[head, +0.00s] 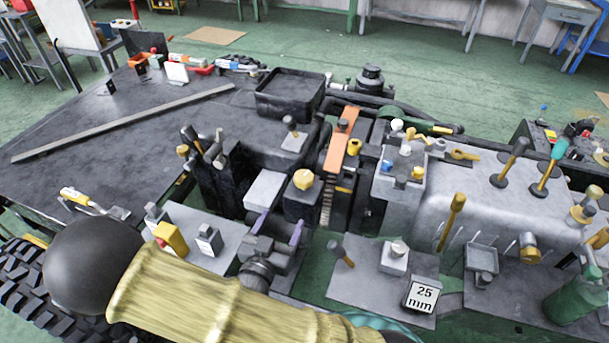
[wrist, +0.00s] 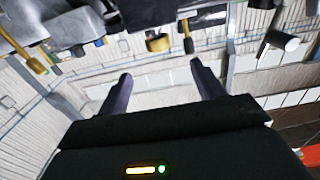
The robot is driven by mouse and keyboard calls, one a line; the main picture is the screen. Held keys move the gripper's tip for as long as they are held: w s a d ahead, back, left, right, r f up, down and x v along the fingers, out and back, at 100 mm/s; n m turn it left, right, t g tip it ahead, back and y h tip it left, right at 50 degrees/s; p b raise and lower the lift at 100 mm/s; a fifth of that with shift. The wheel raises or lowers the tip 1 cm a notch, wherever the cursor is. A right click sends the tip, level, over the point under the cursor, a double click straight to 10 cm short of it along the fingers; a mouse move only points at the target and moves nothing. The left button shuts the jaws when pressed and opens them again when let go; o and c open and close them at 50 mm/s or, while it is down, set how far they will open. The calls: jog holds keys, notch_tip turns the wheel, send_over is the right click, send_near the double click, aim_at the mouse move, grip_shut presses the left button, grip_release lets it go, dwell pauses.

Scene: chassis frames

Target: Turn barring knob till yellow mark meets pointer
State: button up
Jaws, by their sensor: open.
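My gripper (head: 280,222) is in the lower middle of the head view, its two purple fingers spread apart with nothing between them. The wrist view also shows the open fingers (wrist: 160,75), with floor and pale wall-like surfaces beyond. A yellow knob (head: 303,179) sits on a dark block just behind the fingers, apart from them. A yellow-ended round knob (head: 529,247) sticks out of the grey housing at right. A yellow-brown knob (wrist: 158,43) shows beyond the fingertips in the wrist view. I cannot tell which is the barring knob. No yellow mark or pointer can be made out.
The grey housing (head: 480,195) carries several upright levers. A plate with a "25 mm" block (head: 421,295) lies right of my gripper. A black tray (head: 290,95) stands behind. A long bar (head: 120,125) lies on the dark table at left, which has clear room around it.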

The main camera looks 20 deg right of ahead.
aim_at(306, 175)
jog(key=x, duration=1.7)
jog(key=shift+d+b, duration=0.2)
jog(key=shift+b, duration=0.15)
jog(key=shift+c, duration=0.4)
jog(key=c, duration=0.9)
jog(key=shift+f+n+t+y+b, duration=0.1)
jog(key=shift+n+t+y+b, duration=0.3)
jog(key=shift+n+y+b, duration=0.15)
